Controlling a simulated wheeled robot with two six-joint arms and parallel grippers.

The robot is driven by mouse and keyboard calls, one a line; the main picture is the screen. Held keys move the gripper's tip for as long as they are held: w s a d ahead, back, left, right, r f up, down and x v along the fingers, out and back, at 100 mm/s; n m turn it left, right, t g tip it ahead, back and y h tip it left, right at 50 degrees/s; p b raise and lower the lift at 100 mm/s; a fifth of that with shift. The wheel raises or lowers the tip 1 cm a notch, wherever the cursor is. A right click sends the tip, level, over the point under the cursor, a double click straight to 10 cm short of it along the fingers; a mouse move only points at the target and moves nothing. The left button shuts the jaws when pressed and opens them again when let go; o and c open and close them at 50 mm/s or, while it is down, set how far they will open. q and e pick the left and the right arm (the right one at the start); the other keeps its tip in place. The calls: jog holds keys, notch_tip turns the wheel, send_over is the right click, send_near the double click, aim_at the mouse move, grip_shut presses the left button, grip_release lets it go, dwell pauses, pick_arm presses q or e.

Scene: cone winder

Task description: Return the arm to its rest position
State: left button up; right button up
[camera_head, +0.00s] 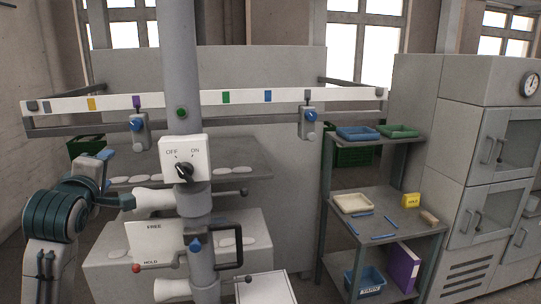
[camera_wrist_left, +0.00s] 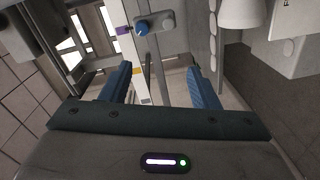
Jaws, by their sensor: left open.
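My left arm comes in at the lower left of the head view, with dark teal links. My left gripper (camera_head: 116,178) is held left of the grey column, level with the white cones. Its two blue fingers stand apart. In the left wrist view the left gripper (camera_wrist_left: 160,87) is open, with nothing held between the fingers. Past the fingers, a grey bracket with a blue knob (camera_wrist_left: 142,28) shows at the top. My right arm and gripper are not in view.
A grey column (camera_head: 181,70) carries an OFF/ON switch box (camera_head: 185,158), white cones (camera_head: 153,201) and a FREE/HOLD plate (camera_head: 157,245). A white rail (camera_head: 200,98) with coloured tags crosses above. At right stands a shelf rack (camera_head: 385,200) with trays and a purple binder (camera_head: 403,268).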

pick_arm(q)
jog(key=s+d+f+m+g+h, duration=0.1)
jog(key=s+d+f+m+g, duration=0.3)
jog(key=f, duration=1.1)
jog(key=s+f+m+g+h, duration=0.1)
jog(key=s+f+m+g, duration=0.35)
jog(key=f, duration=1.15)
jog(key=s+d+f+m+g, duration=0.2)
jog(key=s+f+m, duration=0.45)
jog(key=s, duration=0.75)
jog(key=s+d+f+m+g, duration=0.25)
jog(key=s+f, duration=0.65)
jog(key=s, duration=0.5)
jog(key=a+f+g+b, duration=0.25)
jog(key=f+b, duration=0.25)
jog(key=f, duration=3)
jog(key=s+a+f+b, duration=0.1)
jog(key=s+f+b, duration=0.1)
jog(key=s+f, duration=0.7)
jog(key=s+a+f+b, duration=0.1)
jog(key=s+f+b, duration=0.2)
jog(key=s+f, duration=0.6)
notch_tip(320, 180, down, 7)
jog(key=shift+s+h, duration=0.15)
jog(key=shift+h, duration=0.15)
